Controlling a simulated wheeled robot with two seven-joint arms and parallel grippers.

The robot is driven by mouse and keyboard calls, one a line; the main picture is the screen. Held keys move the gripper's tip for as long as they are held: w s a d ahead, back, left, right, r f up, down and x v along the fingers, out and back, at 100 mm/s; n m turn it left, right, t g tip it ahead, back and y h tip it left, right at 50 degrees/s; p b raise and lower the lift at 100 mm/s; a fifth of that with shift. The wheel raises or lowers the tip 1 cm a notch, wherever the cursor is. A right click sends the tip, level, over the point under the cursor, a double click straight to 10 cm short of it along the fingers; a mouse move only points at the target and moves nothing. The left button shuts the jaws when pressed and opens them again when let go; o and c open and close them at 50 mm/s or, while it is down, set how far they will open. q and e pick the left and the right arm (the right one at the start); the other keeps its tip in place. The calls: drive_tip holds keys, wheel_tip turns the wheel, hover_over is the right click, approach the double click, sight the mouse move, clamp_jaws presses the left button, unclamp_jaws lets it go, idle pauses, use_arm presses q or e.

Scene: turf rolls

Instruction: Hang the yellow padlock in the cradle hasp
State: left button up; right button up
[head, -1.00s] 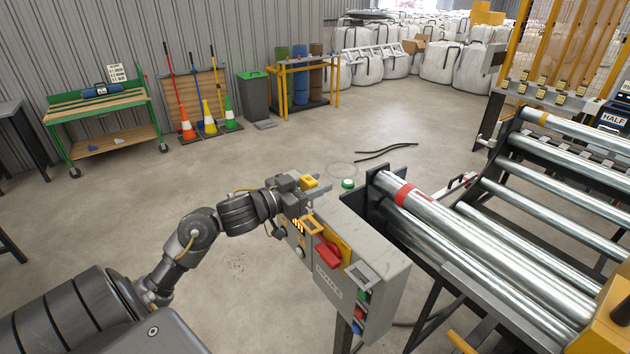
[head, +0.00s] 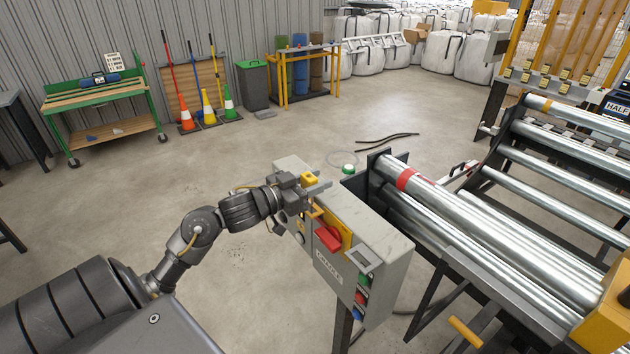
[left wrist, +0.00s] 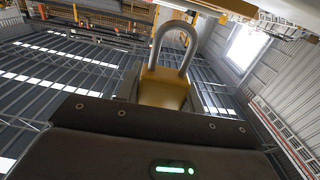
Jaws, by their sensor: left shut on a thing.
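My left gripper (head: 312,187) is shut on the yellow padlock (head: 309,179), over the upper left end of the grey control box (head: 385,252). In the left wrist view the padlock (left wrist: 163,93) shows beyond the gripper's dark edge, its grey shackle up and its lower body hidden. The box front has a red rotary handle (head: 328,238) on a yellow plate. A small yellow-orange loop, seemingly the hasp (head: 317,211), is beside that handle, just below the gripper and partly covered. I cannot tell whether the shackle touches it. My right gripper is out of view.
Steel rollers (head: 470,235) in a dark frame stand right of the box. Black cable (head: 385,138) lies on the floor. A green workbench (head: 100,105) and cones (head: 207,108) stand far left. Floor left of the box is clear.

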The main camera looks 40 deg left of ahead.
sight(315, 205)
use_arm(q)
drive_tip(key=shift+p, duration=0.4)
idle(0.4)
drive_tip(key=shift+r+p, duration=0.1)
drive_tip(key=shift+p, duration=0.35)
idle(0.7)
drive_tip(key=shift+f+b, duration=1.3)
drive_tip(key=shift+f, duration=1.35)
drive_tip(key=o, duration=1.1)
